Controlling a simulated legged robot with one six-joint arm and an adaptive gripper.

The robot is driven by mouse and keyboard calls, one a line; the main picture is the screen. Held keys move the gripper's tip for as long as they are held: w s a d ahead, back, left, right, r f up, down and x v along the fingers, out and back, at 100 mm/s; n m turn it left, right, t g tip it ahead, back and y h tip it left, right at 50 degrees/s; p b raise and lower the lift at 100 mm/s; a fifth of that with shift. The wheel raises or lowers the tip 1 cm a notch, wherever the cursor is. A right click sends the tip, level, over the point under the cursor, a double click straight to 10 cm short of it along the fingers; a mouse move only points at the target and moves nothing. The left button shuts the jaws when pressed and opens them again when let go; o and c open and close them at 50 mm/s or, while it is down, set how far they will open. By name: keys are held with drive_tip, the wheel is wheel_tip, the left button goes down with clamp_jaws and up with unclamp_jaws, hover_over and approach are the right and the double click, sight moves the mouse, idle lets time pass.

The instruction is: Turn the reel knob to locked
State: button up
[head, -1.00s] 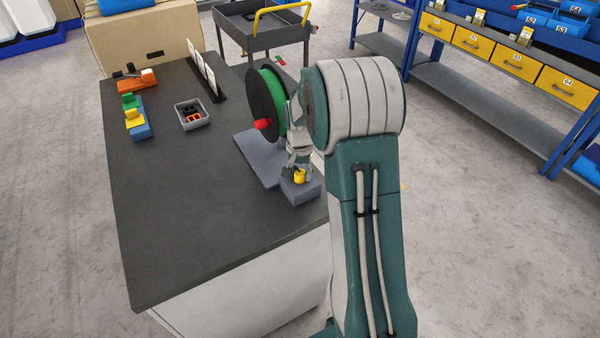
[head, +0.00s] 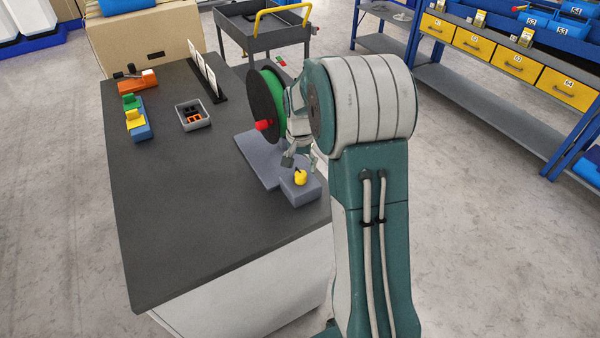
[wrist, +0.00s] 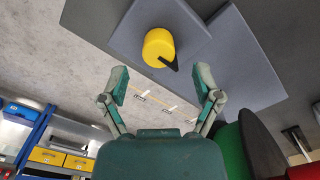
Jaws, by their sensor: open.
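The yellow reel knob (head: 300,177) sits on a small grey block (head: 302,192) at the right edge of the table. In the wrist view the knob (wrist: 158,47) shows a black pointer aimed toward the lower right. My gripper (head: 302,162) is just above the knob. In the wrist view my gripper (wrist: 165,85) has its two fingers spread wide, with nothing between them, and the knob lies beyond the fingertips. The reel (head: 266,105), with a black flange, green winding and red hub, stands behind the gripper, partly hidden by my arm.
A grey bin (head: 193,115) with orange and black parts, coloured blocks (head: 136,118) and an orange tool (head: 137,80) stand on the left of the dark table (head: 190,215). White cards (head: 207,74) stand in a rack behind. The front of the table is clear.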

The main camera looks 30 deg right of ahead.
sight(300, 172)
wheel_tip(300, 172, up, 8)
idle(0.6)
drive_tip(key=s+a+r+n+t, duration=0.2)
drive_tip(key=s+a+r, duration=0.4)
drive_tip(key=r, duration=0.1)
drive_tip(key=s+a+r+n+t, duration=0.1)
drive_tip(key=s+a+n, duration=0.2)
drive_tip(key=s, duration=0.6)
drive_tip(key=s+a+r+n+t, duration=0.1)
drive_tip(key=s+a, duration=0.4)
drive_tip(key=s, duration=0.5)
drive_tip(key=n+t, duration=0.1)
drive_tip(key=n, duration=0.1)
drive_tip(key=shift+a+r+n+t, duration=0.2)
drive_tip(key=shift+a+n+t, duration=0.05)
drive_tip(key=shift+n+t, duration=0.05)
drive_tip(key=shift+s+f, duration=0.1)
drive_tip(key=shift+s, duration=0.1)
drive_tip(key=c, duration=0.3)
drive_tip(key=shift+c, duration=0.2)
